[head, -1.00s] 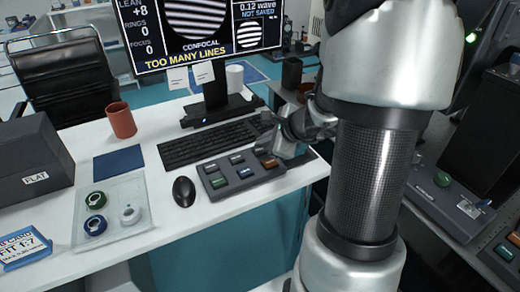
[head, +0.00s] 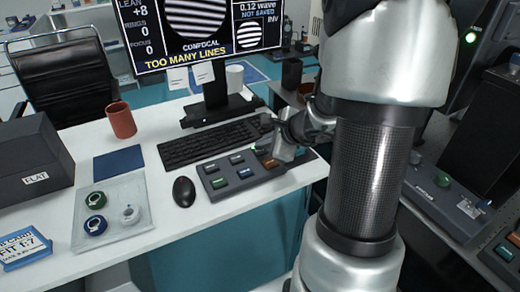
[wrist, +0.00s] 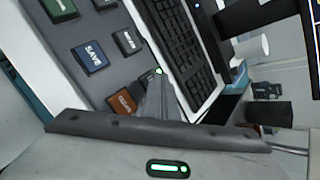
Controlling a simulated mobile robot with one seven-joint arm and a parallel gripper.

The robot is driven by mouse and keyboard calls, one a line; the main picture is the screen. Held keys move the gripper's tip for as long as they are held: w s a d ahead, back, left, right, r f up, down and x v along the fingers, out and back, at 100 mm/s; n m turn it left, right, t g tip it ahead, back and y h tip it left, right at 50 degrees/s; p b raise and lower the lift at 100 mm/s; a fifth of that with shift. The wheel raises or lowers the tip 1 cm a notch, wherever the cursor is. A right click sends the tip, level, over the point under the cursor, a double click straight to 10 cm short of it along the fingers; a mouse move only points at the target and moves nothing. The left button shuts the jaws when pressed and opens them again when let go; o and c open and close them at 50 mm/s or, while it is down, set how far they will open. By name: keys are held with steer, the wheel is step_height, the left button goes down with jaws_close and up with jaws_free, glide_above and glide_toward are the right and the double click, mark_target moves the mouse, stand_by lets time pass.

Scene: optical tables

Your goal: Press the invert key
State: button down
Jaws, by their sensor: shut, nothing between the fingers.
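The grey key panel (head: 216,191) lies on the white desk with several coloured keys. In the wrist view it shows a green key (wrist: 60,8), a blue SAVE key (wrist: 90,56), a grey key (wrist: 127,40) and an orange key (wrist: 122,102). The grey key's label is too small to read surely. My gripper (wrist: 158,75) is shut and empty, its tip low over the panel's back right corner, behind the orange key. It hides that corner, and contact cannot be told. The monitor (head: 200,40) reads "TOO MANY LINES", with "INV" at its right.
A black keyboard (head: 208,142) lies just behind the panel and a mouse (head: 184,192) to its left. A red mug (head: 121,120), a tray of rings (head: 130,188) and a grey box (head: 35,160) stand further left. Another control box (head: 440,198) is at right.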

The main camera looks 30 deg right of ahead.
mark_target(263, 153)
steer(key=shift+r+p, duration=0.55)
steer(key=shift+r, duration=0.25)
step_height(263, 153, up, 5)
steer(key=p, duration=0.4)
stand_by(0.6)
